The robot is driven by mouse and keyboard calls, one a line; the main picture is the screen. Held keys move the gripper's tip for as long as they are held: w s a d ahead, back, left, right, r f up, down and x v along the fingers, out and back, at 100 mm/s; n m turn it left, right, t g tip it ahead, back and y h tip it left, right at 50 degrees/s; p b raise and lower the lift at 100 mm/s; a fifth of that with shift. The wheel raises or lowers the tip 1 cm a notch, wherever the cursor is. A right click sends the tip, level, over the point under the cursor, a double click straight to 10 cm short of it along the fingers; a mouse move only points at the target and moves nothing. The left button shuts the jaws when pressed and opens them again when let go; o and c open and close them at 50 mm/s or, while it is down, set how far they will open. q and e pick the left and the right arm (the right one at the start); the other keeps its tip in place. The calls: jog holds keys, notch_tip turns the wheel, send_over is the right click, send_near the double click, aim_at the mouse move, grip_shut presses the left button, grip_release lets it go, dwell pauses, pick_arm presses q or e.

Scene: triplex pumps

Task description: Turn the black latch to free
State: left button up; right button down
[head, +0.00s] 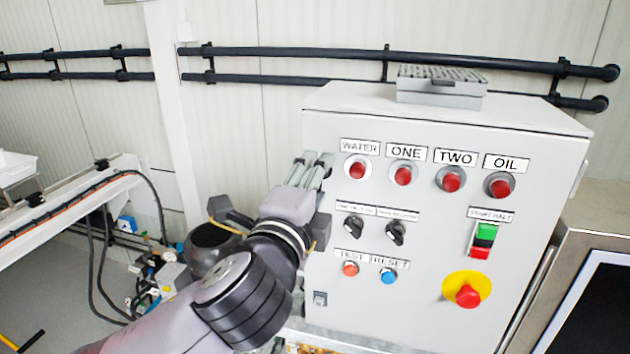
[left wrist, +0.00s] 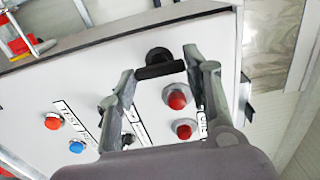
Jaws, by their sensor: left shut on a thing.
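The black latch (left wrist: 160,70) shows in the left wrist view as a dark round base with a bar, near the edge of the grey control box's front. My left gripper (left wrist: 158,64) has its two fingers on either end of the bar and is shut on it. In the head view my left gripper (head: 314,160) is at the upper left edge of the control box (head: 420,240), beside the WATER lamp. The latch is hidden behind the fingers there. My right gripper is in neither view.
The panel has red lamps (head: 403,176), two black selector knobs (head: 396,233), a blue button (head: 388,276) and a red stop button (head: 467,296) on yellow. A grey ridged block (head: 440,87) lies on top. A screen (head: 590,310) stands at the right.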

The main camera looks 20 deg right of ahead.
pick_arm(q)
jog(key=o, duration=1.2)
jog(key=shift+c, duration=0.2)
jog(key=v, duration=1.2)
